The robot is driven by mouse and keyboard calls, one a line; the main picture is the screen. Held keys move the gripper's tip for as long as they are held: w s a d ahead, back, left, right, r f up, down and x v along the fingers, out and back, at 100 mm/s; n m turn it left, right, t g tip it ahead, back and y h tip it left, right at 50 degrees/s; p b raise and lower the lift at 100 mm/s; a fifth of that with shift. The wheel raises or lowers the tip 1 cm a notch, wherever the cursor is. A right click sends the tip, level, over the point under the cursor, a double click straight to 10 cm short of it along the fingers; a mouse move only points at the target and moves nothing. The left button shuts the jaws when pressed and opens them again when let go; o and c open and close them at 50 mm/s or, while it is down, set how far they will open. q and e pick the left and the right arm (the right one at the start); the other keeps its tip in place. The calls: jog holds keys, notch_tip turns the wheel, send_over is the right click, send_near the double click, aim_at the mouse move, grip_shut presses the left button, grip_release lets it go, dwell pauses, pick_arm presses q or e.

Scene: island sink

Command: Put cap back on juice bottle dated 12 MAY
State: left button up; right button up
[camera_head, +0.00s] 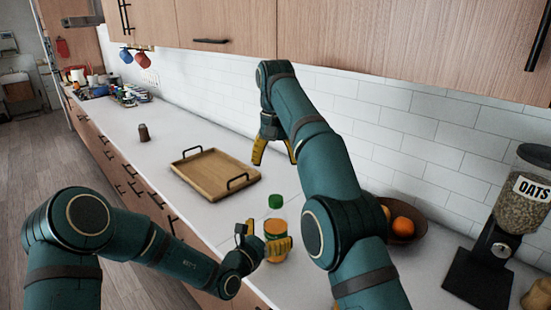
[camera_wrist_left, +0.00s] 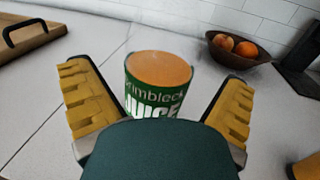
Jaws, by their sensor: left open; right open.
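In the left wrist view, a green-labelled juice container (camera_wrist_left: 155,95) reading "JUICE" stands between the spread fingers, with visible gaps on both sides. Its orange surface shows; no cap can be made out there. No date is readable. My right gripper (camera_head: 274,153) is open and empty, fingers down, above the counter behind the bottle. I see no separate loose cap.
A wooden tray (camera_head: 214,174) with black handles lies left of the bottle. A small brown shaker (camera_head: 143,133) stands farther along the counter. Wall cabinets (camera_head: 400,45) overhang the back.

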pick_arm(q)
jog(key=v, duration=0.9)
